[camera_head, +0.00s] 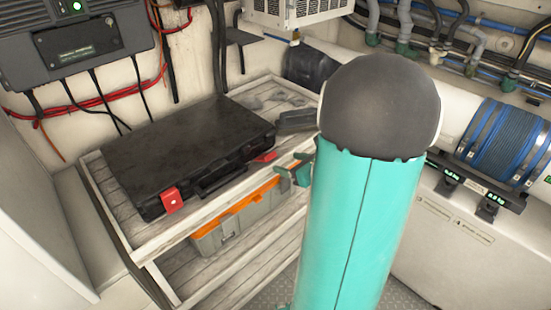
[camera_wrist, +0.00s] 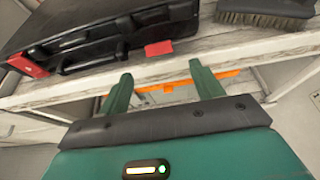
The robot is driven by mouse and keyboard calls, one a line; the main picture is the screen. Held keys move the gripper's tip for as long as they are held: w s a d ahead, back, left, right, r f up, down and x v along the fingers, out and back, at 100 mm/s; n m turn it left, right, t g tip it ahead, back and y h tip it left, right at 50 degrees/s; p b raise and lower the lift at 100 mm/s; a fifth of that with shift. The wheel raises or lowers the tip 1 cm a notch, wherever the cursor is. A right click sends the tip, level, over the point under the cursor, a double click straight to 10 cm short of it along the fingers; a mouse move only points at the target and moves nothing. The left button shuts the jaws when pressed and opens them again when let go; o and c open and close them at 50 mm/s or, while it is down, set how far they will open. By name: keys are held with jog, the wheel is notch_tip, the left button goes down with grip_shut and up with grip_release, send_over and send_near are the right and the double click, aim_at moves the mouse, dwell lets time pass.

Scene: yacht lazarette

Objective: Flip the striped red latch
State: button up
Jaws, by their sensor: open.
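A black hard case (camera_head: 190,145) lies shut on the upper slatted shelf. Its front has two red latches. The left latch (camera_head: 172,199) bears a small pale mark, and it also shows in the wrist view (camera_wrist: 27,64). The right latch (camera_head: 265,157) looks plain red and also shows in the wrist view (camera_wrist: 159,48). I cannot make out stripes on either. My gripper (camera_head: 294,171) is open and empty, in front of the shelf edge near the case's right end. In the wrist view its green fingers (camera_wrist: 160,80) point toward the shelf, below the right latch.
A grey box with an orange lid (camera_head: 232,222) stands on the lower shelf. A dark brush (camera_wrist: 265,12) lies on the upper shelf right of the case. The white shelf edge (camera_head: 215,204) runs before the case. My teal arm covers the middle right of the head view.

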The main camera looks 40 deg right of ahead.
aim_at(270, 154)
jog(key=x, duration=0.6)
jog(key=shift+w+f, duration=0.15)
jog(key=shift+w, duration=0.15)
jog(key=c, duration=1)
jog(key=shift+w+a+r+g, duration=0.1)
jog(key=shift+w+r+g, duration=0.15)
jog(key=shift+r+g, duration=0.3)
jog(key=shift+w+r+g, duration=0.2)
jog(key=shift+r+g, duration=0.1)
jog(key=shift+g, duration=0.35)
jog(key=r+g, duration=0.1)
jog(key=w+g, duration=0.1)
jog(key=g, duration=0.1)
jog(key=shift+w+r, duration=0.3)
jog(key=shift+r, duration=0.05)
jog(key=w+r+g, duration=0.1)
jog(key=w+g, duration=0.1)
jog(key=g, duration=0.1)
jog(key=shift+r, duration=0.15)
jog(key=shift+w+r+g, duration=0.2)
jog(key=shift+w+g, duration=0.35)
jog(key=shift+g, duration=0.4)
jog(key=shift+w+r+g, duration=0.15)
jog(key=shift+w+g, duration=0.4)
jog(key=shift+g, duration=0.4)
